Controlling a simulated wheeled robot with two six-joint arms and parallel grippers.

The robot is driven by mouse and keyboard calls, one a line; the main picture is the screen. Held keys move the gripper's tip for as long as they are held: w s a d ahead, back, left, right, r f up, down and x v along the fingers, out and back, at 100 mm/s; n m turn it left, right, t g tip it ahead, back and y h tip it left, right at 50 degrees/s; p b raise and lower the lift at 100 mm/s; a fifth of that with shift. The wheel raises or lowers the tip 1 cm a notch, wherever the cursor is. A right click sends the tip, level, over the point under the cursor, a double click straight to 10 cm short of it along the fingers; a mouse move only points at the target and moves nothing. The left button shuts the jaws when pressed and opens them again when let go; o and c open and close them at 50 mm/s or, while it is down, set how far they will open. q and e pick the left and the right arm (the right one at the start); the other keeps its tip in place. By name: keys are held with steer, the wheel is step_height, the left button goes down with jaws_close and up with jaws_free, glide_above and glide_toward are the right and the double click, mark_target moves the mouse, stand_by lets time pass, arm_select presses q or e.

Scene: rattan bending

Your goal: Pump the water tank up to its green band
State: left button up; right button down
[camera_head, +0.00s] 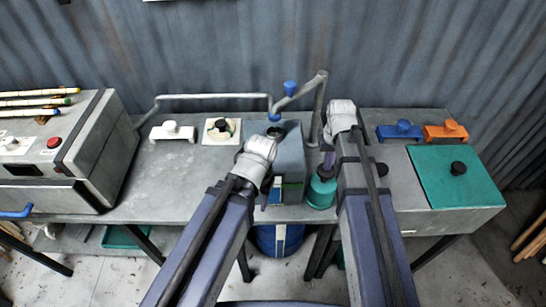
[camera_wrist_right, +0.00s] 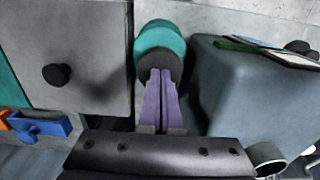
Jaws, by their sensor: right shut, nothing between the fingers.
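The water tank (camera_head: 291,150) is a blue-grey box at the middle of the bench. A strip with green (camera_head: 292,184) shows on its front, partly hidden by my left arm; I cannot read a water level. A round teal pump (camera_head: 321,194) with a dark cap stands right of the tank; it also shows in the right wrist view (camera_wrist_right: 160,40). My right gripper (camera_head: 328,161) is shut and empty, its purple fingers pointing down at the dark cap (camera_wrist_right: 158,67). They overlap the cap, and I cannot tell if they touch. My left gripper (camera_head: 265,198) is before the tank; its jaws are unclear.
A grey machine (camera_head: 75,150) stands left.

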steer(key=shift+f+b, duration=1.4)
steer(key=shift+f, duration=0.25)
step_height(320, 180, up, 6)
steer(key=p, duration=0.6)
steer(key=shift+r, duration=0.25)
steer(key=shift+p, duration=0.35)
step_height(320, 180, up, 6)
steer(key=p, duration=0.5)
steer(key=shift+p, duration=0.4)
steer(key=s+a+f+n+b, duration=0.1)
steer(key=s+a+f+b, duration=0.4)
steer(key=s+f+b, duration=0.2)
steer(key=s+a+f+n+h+b, duration=0.1)
steer(key=s+a+f+n+b, duration=0.1)
steer(key=s+a+f+b, duration=0.3)
step_height(320, 180, down, 4)
steer(key=s+b, duration=0.2)
steer(key=b, duration=0.2)
steer(key=shift+s+a, duration=0.2)
steer(key=shift+a, duration=0.05)
